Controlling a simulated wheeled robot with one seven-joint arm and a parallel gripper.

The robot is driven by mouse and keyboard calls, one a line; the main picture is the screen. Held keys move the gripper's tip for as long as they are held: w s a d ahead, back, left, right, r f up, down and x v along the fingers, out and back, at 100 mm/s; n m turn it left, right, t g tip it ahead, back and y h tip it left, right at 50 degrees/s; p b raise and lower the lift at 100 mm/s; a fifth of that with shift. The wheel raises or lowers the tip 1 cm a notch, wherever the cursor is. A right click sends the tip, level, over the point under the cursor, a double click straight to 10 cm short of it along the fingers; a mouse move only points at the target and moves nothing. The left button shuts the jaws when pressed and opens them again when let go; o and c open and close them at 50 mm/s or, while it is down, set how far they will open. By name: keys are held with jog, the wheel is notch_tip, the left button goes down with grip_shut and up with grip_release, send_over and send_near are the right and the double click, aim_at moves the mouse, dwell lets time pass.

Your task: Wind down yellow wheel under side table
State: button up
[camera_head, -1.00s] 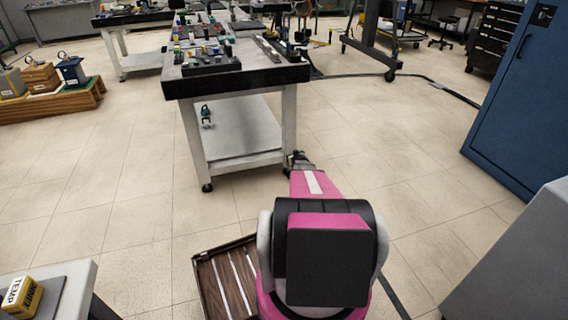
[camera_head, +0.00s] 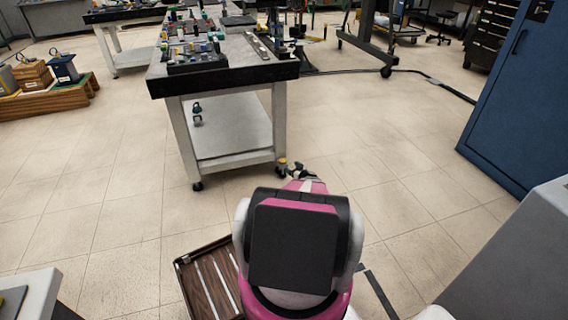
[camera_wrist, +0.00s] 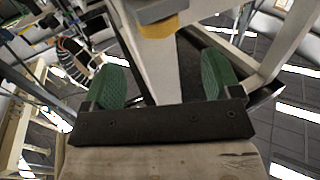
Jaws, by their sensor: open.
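The side table (camera_head: 222,83) has a dark top, pale legs and a lower shelf, and stands ahead of me. A small yellow wheel (camera_head: 282,162) shows low at its front right leg. The yellow wheel (camera_wrist: 157,29) also shows in the wrist view, under a grey part at the top. My gripper (camera_head: 297,170) is just right of that leg, close to the wheel. In the wrist view my gripper (camera_wrist: 165,78) has its two green pads wide apart, with nothing held. The wheel lies beyond the pads, and a pale post shows in the gap. Contact cannot be told.
Small parts and blocks cover much of the tabletop. A small dark-green item (camera_head: 197,113) is on the lower shelf. A blue cabinet (camera_head: 510,110) stands at the right. A dark cable (camera_head: 430,78) crosses the floor behind. The floor right of the table is mostly clear.

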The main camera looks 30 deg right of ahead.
aim_at(285, 162)
jog(key=w, duration=0.2)
jog(key=w+a, duration=0.1)
jog(key=w, duration=0.4)
jog(key=shift+w+a, duration=0.15)
jog(key=shift+w, duration=0.2)
jog(key=c, duration=0.9)
